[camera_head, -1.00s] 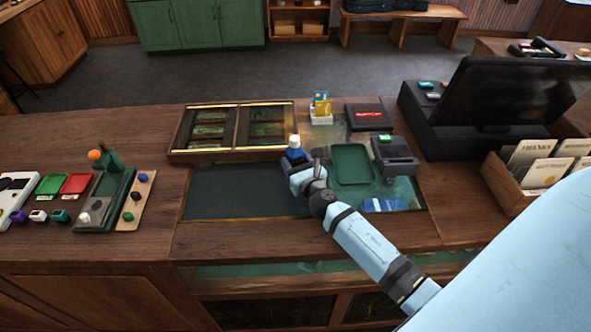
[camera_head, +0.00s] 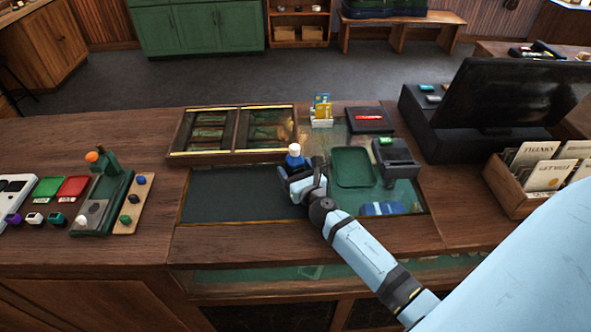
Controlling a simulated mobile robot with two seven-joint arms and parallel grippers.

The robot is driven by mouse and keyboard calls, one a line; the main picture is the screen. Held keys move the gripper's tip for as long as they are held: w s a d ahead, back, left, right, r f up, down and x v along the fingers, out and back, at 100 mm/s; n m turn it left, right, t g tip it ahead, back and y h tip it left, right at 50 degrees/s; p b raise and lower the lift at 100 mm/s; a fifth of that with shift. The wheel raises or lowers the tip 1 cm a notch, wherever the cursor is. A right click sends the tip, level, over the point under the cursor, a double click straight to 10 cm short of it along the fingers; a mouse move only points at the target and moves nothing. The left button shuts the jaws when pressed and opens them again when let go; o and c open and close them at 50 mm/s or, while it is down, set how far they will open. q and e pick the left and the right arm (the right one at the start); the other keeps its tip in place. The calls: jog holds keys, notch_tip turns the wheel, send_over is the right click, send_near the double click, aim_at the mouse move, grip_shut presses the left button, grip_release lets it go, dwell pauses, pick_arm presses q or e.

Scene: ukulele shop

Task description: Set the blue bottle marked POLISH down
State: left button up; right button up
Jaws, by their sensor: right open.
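The blue bottle (camera_head: 295,160) with a white cap stands upright on the counter, just in front of the wood-framed display case; its label cannot be read from here. My right gripper (camera_head: 291,180) is open in front of the bottle, low over the dark counter mat (camera_head: 235,194). Its fingers hide the lower part of the bottle, so I cannot tell whether they still touch it. My left gripper is not in view.
A green tray (camera_head: 352,167) and a card terminal (camera_head: 398,162) lie right of the gripper. A card holder (camera_head: 321,115) stands behind. The monitor (camera_head: 508,95) and a card box (camera_head: 512,190) are further right. The mat's left part is clear.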

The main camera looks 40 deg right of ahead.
jog(key=shift+s, duration=0.3)
jog(key=s, duration=0.3)
jog(key=s+a+b, duration=0.1)
jog(key=s, duration=0.2)
jog(key=s+b, duration=0.1)
jog(key=s, duration=0.2)
jog(key=shift+s+a, duration=0.3)
jog(key=shift+s, duration=0.1)
jog(key=shift+s+a, duration=0.1)
jog(key=shift+s, duration=0.55)
jog(key=shift+s+r, duration=0.1)
jog(key=shift+r, duration=0.05)
